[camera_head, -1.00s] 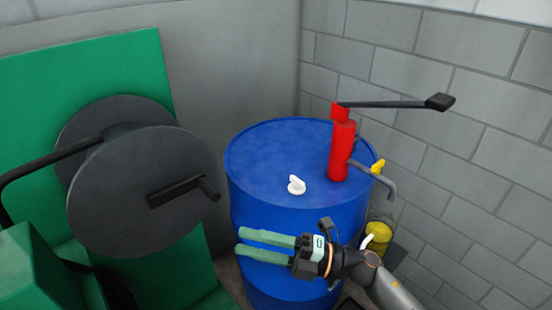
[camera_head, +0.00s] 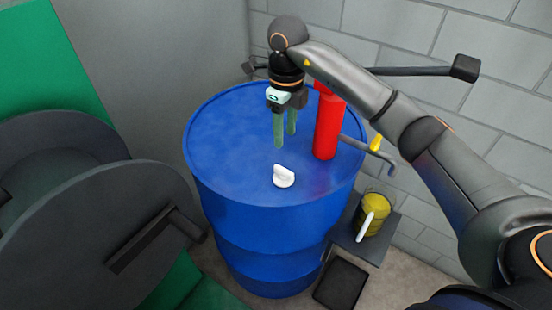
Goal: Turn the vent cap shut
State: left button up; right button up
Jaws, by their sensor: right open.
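The white vent cap (camera_head: 284,177) sits on the top of the blue drum (camera_head: 225,135), toward its front edge. Its raised grip stands up from a round base. My right gripper (camera_head: 285,142) points down above the drum top, behind the cap in the picture. Its two green fingers are apart with nothing between them. The fingertips are clear of the cap. My left gripper is not in view.
A red hand pump (camera_head: 328,125) with a grey spout (camera_head: 368,146) and long black lever (camera_head: 415,71) stands right of my gripper. A yellow container (camera_head: 373,212) stands beside the drum. A dark reel (camera_head: 95,235) fills the lower left.

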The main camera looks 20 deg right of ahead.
aim_at(284, 170)
notch_tip(284, 170, down, 12)
jog(key=shift+s+r+p, duration=0.1)
jog(key=shift+r+p, duration=0.1)
jog(key=shift+p, duration=0.35)
grip_shut()
dwell(0.4)
